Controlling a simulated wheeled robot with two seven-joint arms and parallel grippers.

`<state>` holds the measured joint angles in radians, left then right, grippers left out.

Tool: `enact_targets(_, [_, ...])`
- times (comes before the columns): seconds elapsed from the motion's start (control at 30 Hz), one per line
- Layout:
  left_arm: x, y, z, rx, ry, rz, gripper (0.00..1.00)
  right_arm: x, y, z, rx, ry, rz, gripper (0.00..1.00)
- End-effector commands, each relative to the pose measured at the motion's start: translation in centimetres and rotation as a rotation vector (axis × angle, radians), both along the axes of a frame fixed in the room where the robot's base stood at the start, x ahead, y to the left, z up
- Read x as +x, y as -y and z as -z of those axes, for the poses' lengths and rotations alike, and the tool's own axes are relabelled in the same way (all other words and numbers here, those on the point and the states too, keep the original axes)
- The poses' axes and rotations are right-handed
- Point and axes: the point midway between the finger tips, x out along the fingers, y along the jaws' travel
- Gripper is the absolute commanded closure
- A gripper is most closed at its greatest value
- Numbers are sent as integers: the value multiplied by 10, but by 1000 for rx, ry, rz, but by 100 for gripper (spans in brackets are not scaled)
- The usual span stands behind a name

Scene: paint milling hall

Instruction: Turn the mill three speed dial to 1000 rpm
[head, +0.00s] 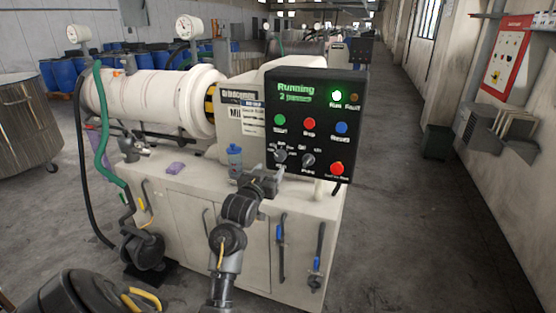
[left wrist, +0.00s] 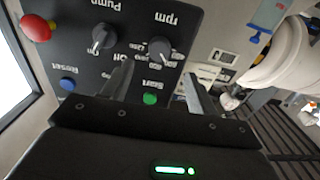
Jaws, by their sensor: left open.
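The rpm dial (head: 280,155) is a grey knob at the lower left of the black control panel (head: 295,82); in the left wrist view the dial (left wrist: 160,47) shows upside down with printed marks around it. Its exact setting is too small to tell. The screen reads "Running 2 passes". My left gripper (head: 278,178) is just below and in front of the dial. In the left wrist view the left gripper (left wrist: 158,72) has its fingers apart and empty, with the dial between and beyond the tips, seemingly not touching. My right gripper is out of view.
Close by are the pump knob (head: 308,160), green start button (head: 280,120), red stop button (head: 310,123), blue reset button (head: 341,128) and a red mushroom button (head: 336,168). The aisle right is clear.

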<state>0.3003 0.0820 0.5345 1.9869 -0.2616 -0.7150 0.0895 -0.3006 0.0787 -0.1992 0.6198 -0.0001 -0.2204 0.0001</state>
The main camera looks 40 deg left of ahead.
Motion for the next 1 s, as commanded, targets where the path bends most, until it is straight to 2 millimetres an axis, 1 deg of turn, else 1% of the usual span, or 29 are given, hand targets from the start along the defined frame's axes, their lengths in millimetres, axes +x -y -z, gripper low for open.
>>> enact_targets(0.1, [22, -7, -2, -2, 0, 1, 41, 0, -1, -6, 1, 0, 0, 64])
enact_targets(0.3, [57, -20, -2, -2, 0, 1, 41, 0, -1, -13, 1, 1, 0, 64])
enact_targets(0.4, [70, -24, -2, -1, -1, 1, 41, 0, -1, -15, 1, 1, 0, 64])
enact_targets(0.5, [79, -27, -1, 1, -1, 1, 41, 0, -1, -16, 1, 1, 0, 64])
enact_targets(0.63, [84, -29, 0, 1, 0, 1, 41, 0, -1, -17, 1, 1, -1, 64])
enact_targets(0.9, [85, -29, 0, 1, 0, 1, 41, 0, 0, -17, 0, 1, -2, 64])
enact_targets(1.0, [85, -29, 0, 1, 0, 1, 54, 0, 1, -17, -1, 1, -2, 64])
